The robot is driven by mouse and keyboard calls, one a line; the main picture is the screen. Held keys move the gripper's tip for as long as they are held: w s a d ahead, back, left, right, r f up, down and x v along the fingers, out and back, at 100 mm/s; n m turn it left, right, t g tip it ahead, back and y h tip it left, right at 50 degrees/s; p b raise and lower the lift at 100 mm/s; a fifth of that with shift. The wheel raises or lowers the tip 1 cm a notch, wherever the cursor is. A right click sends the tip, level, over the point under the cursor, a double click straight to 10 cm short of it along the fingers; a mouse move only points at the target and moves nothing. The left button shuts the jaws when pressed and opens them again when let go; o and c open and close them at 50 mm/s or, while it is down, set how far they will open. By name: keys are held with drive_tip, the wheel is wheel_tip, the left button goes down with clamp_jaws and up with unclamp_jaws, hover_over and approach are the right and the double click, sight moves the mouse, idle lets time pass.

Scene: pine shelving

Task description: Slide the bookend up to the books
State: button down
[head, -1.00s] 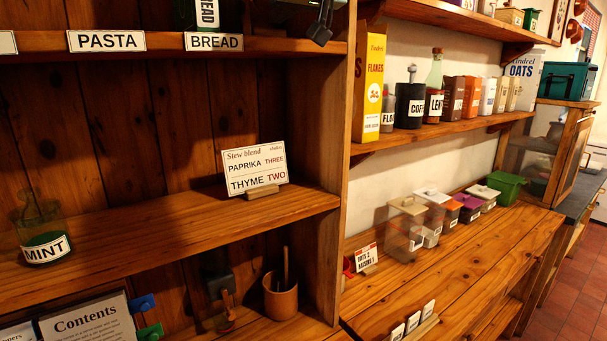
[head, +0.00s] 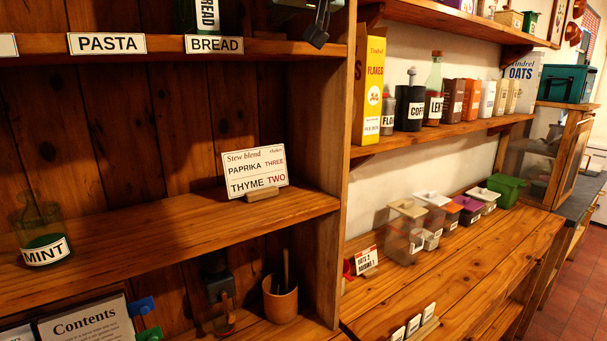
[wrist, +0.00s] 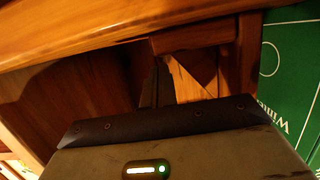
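I cannot make out a bookend or a row of books for certain in either view. In the wrist view, the wide dark body of my gripper (wrist: 160,118) fills the lower part, with a green light on it. A narrow dark shape stands just beyond its edge, but I cannot tell whether it is fingers. Pale wooden pieces (wrist: 192,78) lie beyond, under a wooden board. A green panel (wrist: 288,75) with a white circle and lettering is at the right. My gripper is not recognisable in the head view.
In the head view, the middle shelf (head: 150,235) holds a mint jar (head: 42,240) and a stew blend card (head: 254,172); the stretch between them is clear. Below are a Contents panel (head: 85,324) and a wooden cup (head: 281,300). Clear bins (head: 405,232) stand on the right counter.

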sight(253, 15)
drive_tip(key=shift+s+a+b, duration=0.45)
drive_tip(key=shift+s+a, duration=0.2)
drive_tip(key=shift+a, duration=0.3)
drive_tip(key=shift+s+a+b, duration=0.45)
drive_tip(key=shift+s+a, duration=0.15)
drive_tip(key=shift+a, duration=0.3)
drive_tip(key=shift+s+a+f, duration=0.1)
drive_tip(key=shift+s+a, duration=0.1)
drive_tip(key=shift+a, duration=0.1)
drive_tip(key=shift+w+d+p, duration=0.35)
drive_tip(key=shift+w+d, duration=0.1)
drive_tip(key=shift+d, duration=0.2)
drive_tip(key=shift+w+d+p, duration=0.35)
drive_tip(key=shift+w+d, duration=0.05)
drive_tip(key=shift+d, duration=0.25)
drive_tip(key=shift+s+d+b, duration=0.35)
drive_tip(key=shift+s+b, duration=0.15)
drive_tip(key=shift+b, duration=0.15)
drive_tip(key=s+d+b, duration=0.1)
drive_tip(key=s+b, duration=0.1)
drive_tip(key=shift+s+d, duration=0.35)
drive_tip(key=shift+d, duration=0.05)
drive_tip(key=s+d+b, duration=0.4)
drive_tip(key=s, duration=0.2)
drive_tip(key=shift+s+d, duration=0.1)
